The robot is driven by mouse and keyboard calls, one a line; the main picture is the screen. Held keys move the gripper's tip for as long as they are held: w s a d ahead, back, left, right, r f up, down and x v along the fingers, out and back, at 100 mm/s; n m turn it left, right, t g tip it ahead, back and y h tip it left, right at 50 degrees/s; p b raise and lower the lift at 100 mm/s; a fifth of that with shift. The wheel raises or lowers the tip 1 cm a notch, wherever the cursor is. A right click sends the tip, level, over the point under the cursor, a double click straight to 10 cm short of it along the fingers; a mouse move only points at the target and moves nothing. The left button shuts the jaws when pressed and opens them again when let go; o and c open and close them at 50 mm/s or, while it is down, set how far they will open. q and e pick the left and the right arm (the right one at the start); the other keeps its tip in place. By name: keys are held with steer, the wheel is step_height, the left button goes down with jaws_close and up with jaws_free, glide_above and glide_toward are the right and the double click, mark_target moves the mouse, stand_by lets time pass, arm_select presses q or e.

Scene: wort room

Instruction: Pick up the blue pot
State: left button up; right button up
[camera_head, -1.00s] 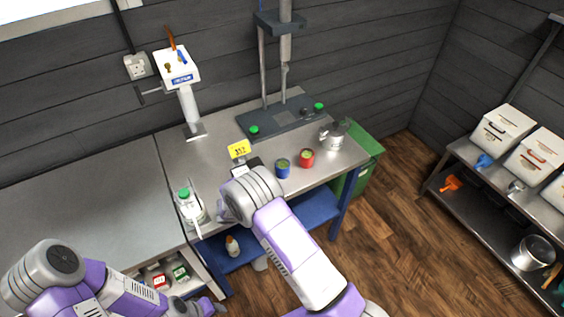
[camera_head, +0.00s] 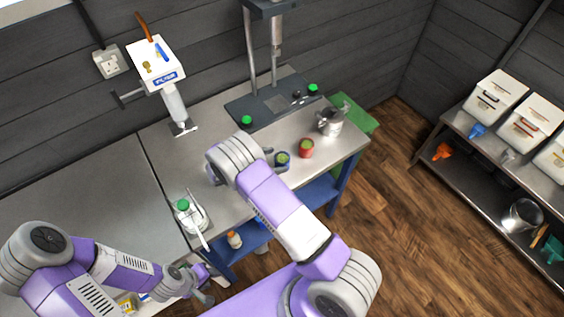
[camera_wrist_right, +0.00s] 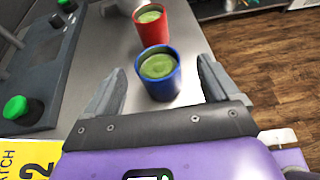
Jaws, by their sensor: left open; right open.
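The blue pot (camera_wrist_right: 160,82), with green contents, stands upright on the steel table. In the right wrist view it is between and just ahead of the fingertips of my open right gripper (camera_wrist_right: 160,85). In the head view the blue pot (camera_head: 283,160) is partly hidden by my right gripper (camera_head: 276,156). I cannot tell whether the fingers touch it. My left gripper (camera_head: 205,290) is open and empty at the lower left, in front of the table.
A red pot (camera_head: 306,148) stands close behind the blue one, and a metal jug (camera_head: 331,121) is further right. A dark device with green knobs (camera_head: 275,100) is at the back.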

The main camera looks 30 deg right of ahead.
steer(key=shift+x, duration=1.5)
steer(key=shift+w+a, duration=0.1)
steer(key=shift+w, duration=0.1)
steer(key=c, duration=1.2)
step_height(320, 180, up, 10)
steer(key=shift+c, duration=0.2)
